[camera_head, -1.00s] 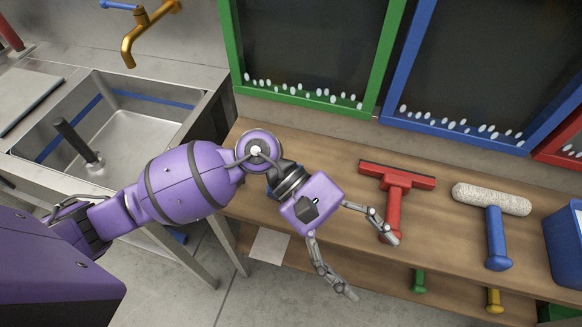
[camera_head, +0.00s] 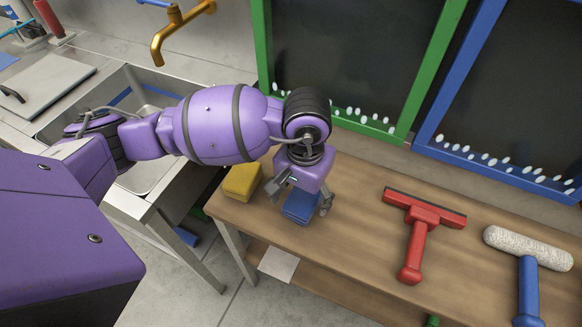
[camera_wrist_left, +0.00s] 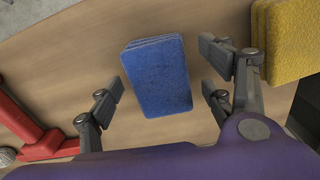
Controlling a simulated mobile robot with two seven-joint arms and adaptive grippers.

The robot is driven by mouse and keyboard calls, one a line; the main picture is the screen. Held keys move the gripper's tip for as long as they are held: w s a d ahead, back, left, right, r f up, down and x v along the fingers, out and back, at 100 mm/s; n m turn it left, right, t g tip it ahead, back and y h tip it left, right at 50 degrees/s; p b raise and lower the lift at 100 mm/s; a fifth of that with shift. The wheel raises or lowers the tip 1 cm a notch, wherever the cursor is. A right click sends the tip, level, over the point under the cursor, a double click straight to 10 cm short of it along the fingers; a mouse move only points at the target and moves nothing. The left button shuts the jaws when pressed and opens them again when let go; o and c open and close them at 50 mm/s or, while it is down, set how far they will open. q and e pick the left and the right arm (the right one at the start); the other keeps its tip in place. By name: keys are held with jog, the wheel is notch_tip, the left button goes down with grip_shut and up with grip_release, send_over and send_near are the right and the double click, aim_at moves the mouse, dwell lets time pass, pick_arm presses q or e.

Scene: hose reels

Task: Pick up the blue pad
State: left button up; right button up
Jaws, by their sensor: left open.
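The blue pad (camera_head: 300,206) lies on the wooden table near its left end, partly hidden by my left gripper in the head view. In the left wrist view the blue pad (camera_wrist_left: 158,76) lies whole and flat on the wood. My left gripper (camera_head: 298,203) is open and points down over the pad. In the left wrist view its fingertips (camera_wrist_left: 165,88) stand on either side of the pad, with a gap on both sides. The right gripper is in neither view.
A yellow pad (camera_head: 242,181) lies just left of the blue one, close to a finger. A red squeegee (camera_head: 418,240) and a blue-handled roller (camera_head: 528,285) lie to the right. A metal sink (camera_head: 140,172) is at the left. Framed dark panels stand behind the table.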

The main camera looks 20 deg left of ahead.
pick_arm(q)
jog(key=shift+w+f, duration=0.1)
jog(key=shift+f, duration=0.7)
jog(key=shift+c, duration=0.5)
jog(key=c, duration=1.1)
jog(key=shift+r, duration=0.1)
